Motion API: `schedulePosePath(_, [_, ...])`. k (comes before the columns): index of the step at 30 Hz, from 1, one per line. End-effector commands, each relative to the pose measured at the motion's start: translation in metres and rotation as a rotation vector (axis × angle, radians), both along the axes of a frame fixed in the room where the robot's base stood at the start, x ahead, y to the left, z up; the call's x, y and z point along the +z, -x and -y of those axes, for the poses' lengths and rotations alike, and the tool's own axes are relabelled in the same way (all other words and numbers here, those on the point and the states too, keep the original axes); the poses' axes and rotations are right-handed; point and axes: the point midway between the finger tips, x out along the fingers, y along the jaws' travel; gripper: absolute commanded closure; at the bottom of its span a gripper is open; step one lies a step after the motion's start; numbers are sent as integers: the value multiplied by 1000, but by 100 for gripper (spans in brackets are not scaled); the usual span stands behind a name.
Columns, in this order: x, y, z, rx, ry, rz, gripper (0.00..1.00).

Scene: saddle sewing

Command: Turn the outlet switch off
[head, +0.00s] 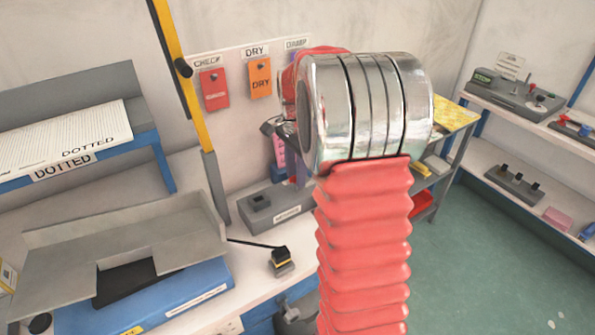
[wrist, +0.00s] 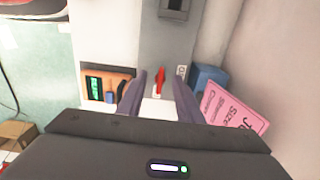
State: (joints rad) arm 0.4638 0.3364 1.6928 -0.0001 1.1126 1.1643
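In the wrist view, my gripper (wrist: 159,77) is open, with a dark finger on each side.
In the wrist view, an orange device with a green display (wrist: 122,86) is left of the fingers. A blue box (wrist: 208,78) and pink card (wrist: 234,108) are on the right.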

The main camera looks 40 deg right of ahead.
Motion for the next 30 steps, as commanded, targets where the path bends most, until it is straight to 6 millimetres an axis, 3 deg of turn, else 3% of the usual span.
schedulePosePath(15, [0,0,0,-1,0,0,100])
schedulePosePath(18, [1,0,0,-1,0,0,100])
schedulePosePath(19, [0,0,11,-4,0,0,100])
schedulePosePath(30, [1,0,0,47,0,0,100])
